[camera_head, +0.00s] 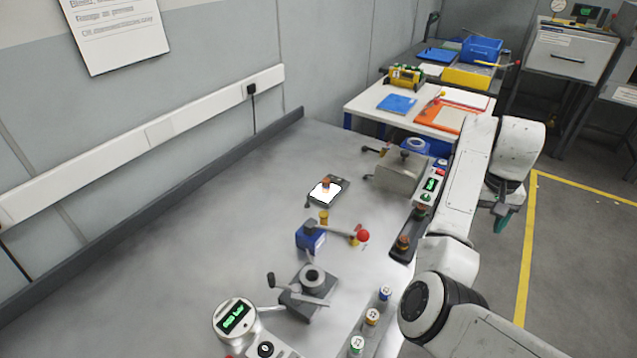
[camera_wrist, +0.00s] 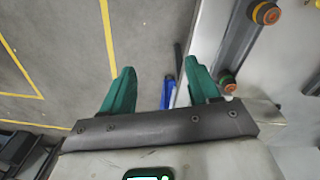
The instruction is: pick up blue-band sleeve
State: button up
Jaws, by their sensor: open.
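Three small capped sleeves stand in a row on a pale strip at the table's near right edge in the head view. The far one (camera_head: 385,293) looks like the blue-band sleeve. An orange-banded sleeve (camera_head: 372,317) and a green-banded sleeve (camera_head: 356,345) stand nearer. My gripper (camera_head: 503,219) hangs past the table's right side, over the floor, well apart from the sleeves. In the wrist view my gripper (camera_wrist: 160,88) has its two green fingers spread, with nothing held between them. The sleeves do not show clearly in that view.
The grey table (camera_head: 180,230) carries a lever fixture (camera_head: 311,290), a round gauge with green display (camera_head: 236,318), a blue block with red-knobbed lever (camera_head: 311,236) and a metal box (camera_head: 403,172). A dark rail (camera_head: 404,244) lies near my arm. The table's left middle is clear.

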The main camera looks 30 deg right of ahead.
aim_at(325, 184)
jog(key=i+j, duration=1.05)
jog(key=i, duration=0.1)
